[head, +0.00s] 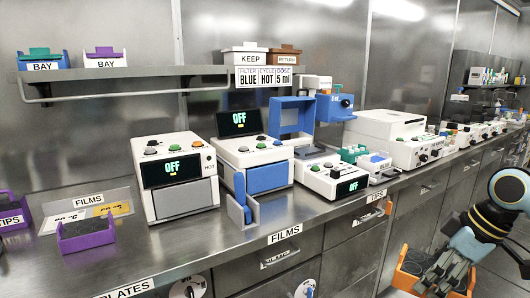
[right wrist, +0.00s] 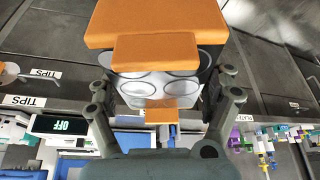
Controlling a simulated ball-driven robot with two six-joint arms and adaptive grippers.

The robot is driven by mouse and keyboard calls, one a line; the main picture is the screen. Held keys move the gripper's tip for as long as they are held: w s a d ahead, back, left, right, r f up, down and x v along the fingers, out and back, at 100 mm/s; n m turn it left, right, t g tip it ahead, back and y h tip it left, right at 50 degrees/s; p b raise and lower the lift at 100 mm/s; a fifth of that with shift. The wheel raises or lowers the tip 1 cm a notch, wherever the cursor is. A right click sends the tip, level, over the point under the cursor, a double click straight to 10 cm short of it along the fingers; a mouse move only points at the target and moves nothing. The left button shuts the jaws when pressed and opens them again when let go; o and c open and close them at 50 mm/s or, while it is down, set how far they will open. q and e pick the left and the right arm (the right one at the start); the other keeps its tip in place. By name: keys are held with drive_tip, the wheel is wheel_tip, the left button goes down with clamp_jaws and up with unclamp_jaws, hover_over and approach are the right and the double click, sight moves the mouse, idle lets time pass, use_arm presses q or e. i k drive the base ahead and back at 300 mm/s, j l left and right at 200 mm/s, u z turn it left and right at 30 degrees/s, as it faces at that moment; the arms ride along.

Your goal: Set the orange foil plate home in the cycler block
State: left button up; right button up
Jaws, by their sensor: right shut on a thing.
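My right gripper (head: 441,271) hangs at the lower right of the head view, in front of the drawers. It is shut on the orange foil plate (right wrist: 155,52), which sits between its two fingers in the right wrist view; orange (head: 408,281) shows around the fingers in the head view. A silver face with round wells shows on it. The plate is away from the bench. White machines with OFF screens stand on the bench: one marked HOT (head: 176,178), one with a blue front (head: 251,165). I cannot tell which part is the cycler block. My left gripper is out of view.
A low white machine (head: 332,179) and a blue frame (head: 291,117) stand further right. A small blue and grey holder (head: 242,207) stands at the front edge. A purple tray (head: 86,234) is at left. The bench front between them is clear. A shelf (head: 150,72) runs above.

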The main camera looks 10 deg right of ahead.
sight(307, 151)
drive_tip(key=l+u, duration=0.25)
drive_tip(key=u, duration=0.15)
drive_tip(key=l+u, duration=0.6)
drive_tip(key=u, duration=0.2)
drive_tip(key=l+u, duration=0.25)
drive_tip(key=u, duration=0.2)
drive_tip(key=k, duration=0.05)
